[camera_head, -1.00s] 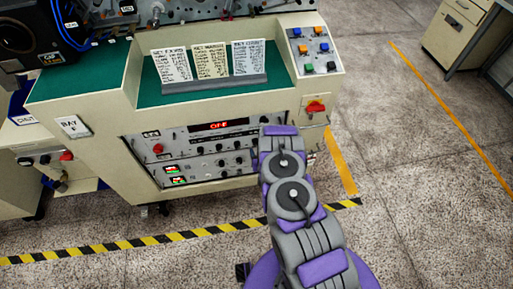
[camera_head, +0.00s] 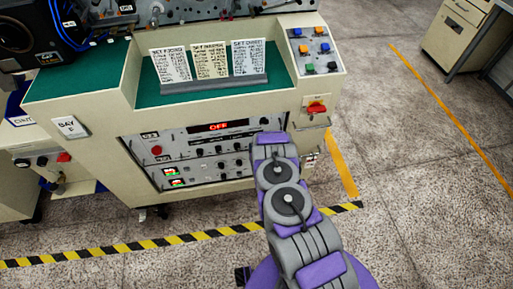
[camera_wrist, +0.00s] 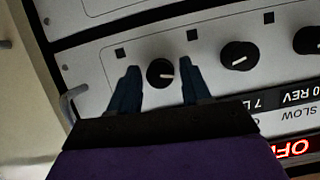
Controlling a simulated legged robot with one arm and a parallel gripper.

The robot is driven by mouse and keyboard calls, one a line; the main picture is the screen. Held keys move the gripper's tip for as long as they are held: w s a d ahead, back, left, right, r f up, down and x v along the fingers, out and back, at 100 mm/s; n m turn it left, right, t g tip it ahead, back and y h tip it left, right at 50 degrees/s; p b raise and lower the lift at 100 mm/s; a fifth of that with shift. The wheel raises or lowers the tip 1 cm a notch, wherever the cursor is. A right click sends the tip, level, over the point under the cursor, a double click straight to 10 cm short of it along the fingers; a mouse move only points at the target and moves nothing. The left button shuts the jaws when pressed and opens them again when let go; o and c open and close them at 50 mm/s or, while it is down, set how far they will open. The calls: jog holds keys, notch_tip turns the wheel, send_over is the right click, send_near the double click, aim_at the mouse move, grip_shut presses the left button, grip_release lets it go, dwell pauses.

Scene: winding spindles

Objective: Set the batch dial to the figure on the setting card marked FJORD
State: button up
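Three setting cards stand in a grey holder on the green ledge in the head view. The left card (camera_head: 170,66) has a heading that looks like FJORD; its lines are too small to read. In the wrist view, turned upside down, my gripper (camera_wrist: 160,80) is open, with one finger on each side of a small black knob (camera_wrist: 160,72). Narrow gaps seem to show between fingers and knob. Its white pointer line points right. I cannot tell from any readable label whether this knob is the batch dial. In the head view my arm hides the fingers.
More knobs (camera_wrist: 238,56) sit along the same panel row. A red display (camera_head: 213,127) reads OFF. A metal handle (camera_wrist: 68,102) is close to the fingers.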

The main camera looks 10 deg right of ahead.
jog(key=c, duration=0.8)
jog(key=shift+m+y, duration=0.3)
jog(key=shift+d+f+m+t+y, duration=0.1)
jog(key=shift+m+t+y, duration=0.25)
jog(key=shift+m+y, duration=0.95)
jog(key=shift+d+f+m+t+y, duration=0.15)
jog(key=shift+m+t+y, duration=0.25)
jog(key=shift+m, duration=1.55)
jog(key=shift+d+m+t+y, duration=0.1)
jog(key=shift+m+t+y, duration=0.15)
jog(key=shift+m+y, duration=1.1)
jog(key=shift+m+h, duration=0.35)
jog(key=shift+m, duration=0.05)
jog(key=o, duration=1)
